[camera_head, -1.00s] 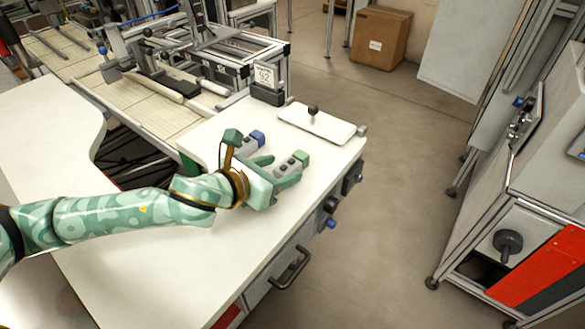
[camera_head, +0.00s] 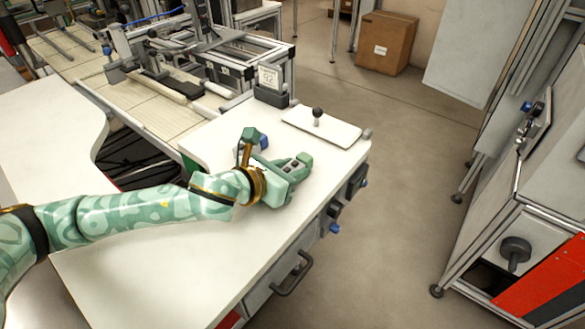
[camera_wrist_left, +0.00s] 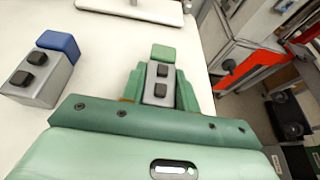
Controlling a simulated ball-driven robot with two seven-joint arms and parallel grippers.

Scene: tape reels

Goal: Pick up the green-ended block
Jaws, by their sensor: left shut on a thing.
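The green-ended block is a grey block with two dark knobs and a green end. In the left wrist view the block (camera_wrist_left: 161,78) lies between my left gripper's fingers (camera_wrist_left: 160,90), its green end pointing away from the palm. In the head view its green end (camera_head: 304,160) shows past the fingers of my left gripper (camera_head: 290,170), which is shut on it at the tabletop. Most of the block's sides are hidden by the fingers. I cannot tell whether it is clear of the table (camera_head: 160,260). My right gripper is not in view.
A similar blue-ended block (camera_wrist_left: 42,70) lies to the left in the wrist view, apart from my gripper. A white plate with a dark knob (camera_head: 320,127) and a small sign on a stand (camera_head: 270,85) are at the table's far end. Handles stick out along the table's right side.

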